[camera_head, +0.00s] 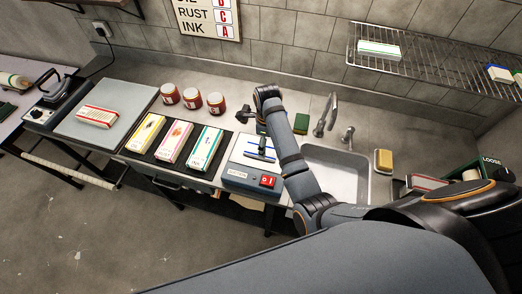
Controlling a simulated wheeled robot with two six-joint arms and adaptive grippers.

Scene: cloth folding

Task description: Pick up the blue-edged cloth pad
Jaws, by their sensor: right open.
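A white pad with blue edge lines (246,152) lies on top of a grey box-shaped machine (238,177) with a red switch, left of the sink. My right arm reaches in from the right, and its wrist is bent down behind the machine. My right gripper (262,147) is open and small in view, at or just above the pad. I cannot tell whether its fingers touch the pad. The arm hides part of the pad's right side. My left gripper is not in view.
Several pads with coloured edges (175,141) lie on a dark tray left of the machine. Three red jars (193,98) stand behind them. A red-edged pad (97,116) lies on a grey board. The sink (345,168) and tap (326,116) are right of my arm.

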